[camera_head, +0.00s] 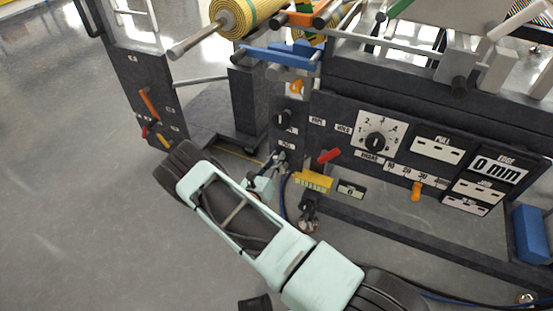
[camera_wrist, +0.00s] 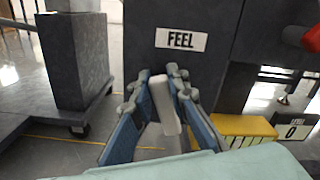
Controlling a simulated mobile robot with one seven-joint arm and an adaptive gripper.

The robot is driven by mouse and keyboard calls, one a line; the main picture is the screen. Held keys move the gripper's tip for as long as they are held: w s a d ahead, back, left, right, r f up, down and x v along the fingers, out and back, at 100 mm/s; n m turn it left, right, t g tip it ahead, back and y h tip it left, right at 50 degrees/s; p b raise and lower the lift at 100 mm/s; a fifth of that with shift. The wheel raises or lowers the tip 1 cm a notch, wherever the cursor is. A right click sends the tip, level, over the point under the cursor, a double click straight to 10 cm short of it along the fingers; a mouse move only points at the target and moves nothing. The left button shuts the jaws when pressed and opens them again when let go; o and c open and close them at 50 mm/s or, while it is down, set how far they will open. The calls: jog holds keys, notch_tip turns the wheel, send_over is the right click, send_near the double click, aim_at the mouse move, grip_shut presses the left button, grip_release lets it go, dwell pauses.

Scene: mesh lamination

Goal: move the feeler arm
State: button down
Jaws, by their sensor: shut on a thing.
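The feeler arm is a pale grey bar (camera_wrist: 166,105) in the wrist view, just below a white FEEL label (camera_wrist: 181,39) on the dark panel. It stands slightly tilted between the two blue-padded fingers of my gripper (camera_wrist: 167,100), which is shut on it. The bar cannot be made out clearly there, since my gripper and wrist cover that spot.
Right of my gripper are a yellow block (camera_head: 313,181), a red lever (camera_head: 329,156) and a numbered dial (camera_head: 376,141). A dark post (camera_wrist: 75,60) on a wheeled base stands left in the wrist view. A yellow mesh roll (camera_head: 243,15) sits above. Open floor (camera_head: 80,200) lies left.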

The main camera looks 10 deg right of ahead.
jog(key=shift+s, duration=0.1)
jog(key=shift+s+d+r+m+p, duration=0.1)
jog(key=shift+s+d+m+p, duration=0.15)
jog(key=shift+m, duration=0.55)
jog(key=shift+s+d+r+m+p, duration=0.1)
jog(key=shift+s+d+m+p, duration=0.2)
jog(key=shift+m, duration=0.5)
jog(key=shift+s+d+f+m+p, duration=0.15)
jog(key=shift+d+m, duration=0.15)
jog(key=shift+m, duration=0.35)
jog(key=shift+s+d+r+m+p, duration=0.15)
jog(key=shift+d+m, duration=0.1)
jog(key=shift+m, duration=0.45)
jog(key=shift+s+d+f+m+p, duration=0.15)
jog(key=shift+d+m, duration=0.15)
jog(key=shift+m, duration=0.35)
jog(key=c, duration=1.8)
grip_release()
jog(key=shift+c, duration=0.2)
send_near(290, 155)
jog(key=v, duration=0.5)
jog(key=shift+s+a, duration=0.15)
jog(key=shift+s, duration=0.2)
